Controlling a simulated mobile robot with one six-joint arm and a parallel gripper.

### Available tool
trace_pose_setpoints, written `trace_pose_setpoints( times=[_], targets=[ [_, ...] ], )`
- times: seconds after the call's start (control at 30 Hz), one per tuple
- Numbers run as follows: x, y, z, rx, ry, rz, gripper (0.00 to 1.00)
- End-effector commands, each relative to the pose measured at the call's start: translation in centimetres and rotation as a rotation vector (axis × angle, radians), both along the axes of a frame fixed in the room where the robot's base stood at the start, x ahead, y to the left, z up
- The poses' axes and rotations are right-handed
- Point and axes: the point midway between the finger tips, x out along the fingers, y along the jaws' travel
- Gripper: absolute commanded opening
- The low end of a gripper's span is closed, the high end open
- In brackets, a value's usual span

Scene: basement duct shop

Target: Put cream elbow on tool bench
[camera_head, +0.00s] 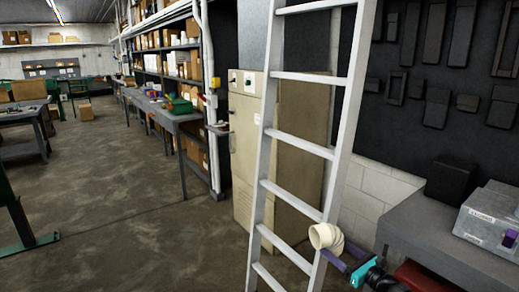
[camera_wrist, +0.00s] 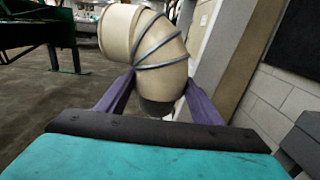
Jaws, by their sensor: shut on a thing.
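The cream elbow (camera_head: 327,238) is a short bent duct piece with ribbed seams. It is held between the purple fingers of my gripper (camera_head: 345,263), in front of the ladder in the head view. In the wrist view the elbow (camera_wrist: 145,45) fills the upper middle, its wide round opening turned left and a dark lower end between the fingers of my gripper (camera_wrist: 160,100). A grey bench (camera_head: 425,235) stands at the right of the head view, beside my arm. Another long grey bench (camera_head: 180,115) runs along the shelves farther back. I cannot tell which is the tool bench.
A pale ladder (camera_head: 270,160) stands just behind the elbow. A black box (camera_head: 450,180) and a grey case (camera_head: 487,220) sit on the near bench. Tools hang on the dark wall panel (camera_head: 460,60). The floor (camera_head: 120,190) at left is mostly open.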

Motion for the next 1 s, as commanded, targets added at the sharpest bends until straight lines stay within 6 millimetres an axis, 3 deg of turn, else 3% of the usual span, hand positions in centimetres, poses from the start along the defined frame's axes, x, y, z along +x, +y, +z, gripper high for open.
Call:
trace_pose_setpoints(
  times=[0.03, 0.2, 0.3, 0.53, 1.0],
  targets=[
    [-0.6, 1.9, -0.5, 0.002, 0.002, 0.043, 0.33],
    [-3.1, 6.8, -1.2, 0.000, -0.001, 0.186, 0.33],
    [-4.7, 8.0, -0.4, 0.000, -0.002, 0.252, 0.33],
    [-6.7, 9.6, 1.8, -0.001, -0.001, 0.352, 0.33],
    [-7.0, 10.2, 2.0, 0.001, 0.000, 0.374, 0.33]
  ],
)
